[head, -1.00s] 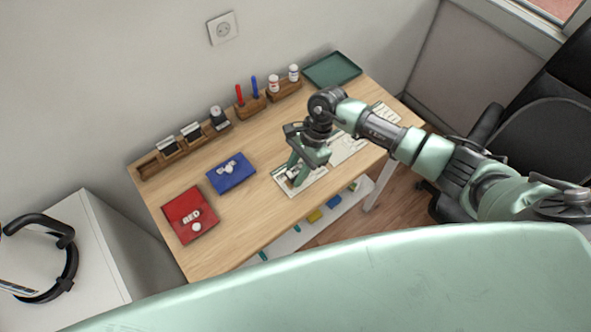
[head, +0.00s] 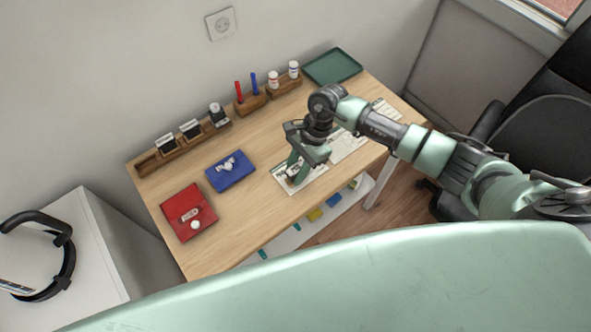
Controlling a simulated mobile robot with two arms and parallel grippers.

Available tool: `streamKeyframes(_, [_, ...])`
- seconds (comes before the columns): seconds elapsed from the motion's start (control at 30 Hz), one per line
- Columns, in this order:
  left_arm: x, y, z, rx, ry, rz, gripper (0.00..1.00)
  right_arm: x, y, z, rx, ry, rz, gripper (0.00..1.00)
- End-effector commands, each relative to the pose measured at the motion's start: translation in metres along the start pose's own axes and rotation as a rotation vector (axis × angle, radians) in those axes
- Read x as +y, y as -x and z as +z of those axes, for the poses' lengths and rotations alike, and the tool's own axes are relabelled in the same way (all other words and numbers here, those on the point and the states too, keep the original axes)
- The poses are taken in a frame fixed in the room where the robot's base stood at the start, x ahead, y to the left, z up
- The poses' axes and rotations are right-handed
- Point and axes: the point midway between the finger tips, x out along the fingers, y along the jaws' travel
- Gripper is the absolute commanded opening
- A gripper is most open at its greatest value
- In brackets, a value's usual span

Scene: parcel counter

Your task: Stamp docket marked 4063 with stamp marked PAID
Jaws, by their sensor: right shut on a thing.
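My right gripper (head: 293,180) reaches down over a pale printed docket (head: 317,172) near the table's front edge. It is shut on a small dark thing, likely a stamp, mostly hidden by the fingers. I cannot tell whether that thing touches the paper. More pale dockets lie to the right, one in the middle (head: 345,147) and one farther back (head: 388,112). Their numbers are too small to read. Several stamps, one of them here (head: 190,130), stand in a wooden rack (head: 174,152) whose left end is empty. Their marks are not legible. My left gripper is out of view.
A red pad (head: 183,212) and a blue pad (head: 230,171) lie on the left of the table. A pen holder (head: 251,104), bottles (head: 274,80) and a green tray (head: 333,66) stand along the back. A black chair (head: 545,125) is at the right.

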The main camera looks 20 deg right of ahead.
Motion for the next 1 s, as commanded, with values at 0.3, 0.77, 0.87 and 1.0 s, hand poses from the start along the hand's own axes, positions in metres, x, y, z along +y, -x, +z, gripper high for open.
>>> streamKeyframes(0.3, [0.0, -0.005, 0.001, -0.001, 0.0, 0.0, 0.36, 0.0, -0.004, -0.002, 0.0, 0.0, -0.001, 0.0])
streamKeyframes(0.77, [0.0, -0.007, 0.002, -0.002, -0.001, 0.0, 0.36, 0.001, -0.006, -0.003, 0.001, 0.0, 0.002, 0.0])
streamKeyframes(0.87, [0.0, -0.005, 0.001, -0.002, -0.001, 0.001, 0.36, 0.001, -0.004, -0.002, 0.001, 0.0, 0.002, 0.0])
streamKeyframes(1.0, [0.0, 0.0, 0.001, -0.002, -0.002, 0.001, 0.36, 0.0, 0.005, 0.001, 0.002, 0.0, 0.001, 0.0])
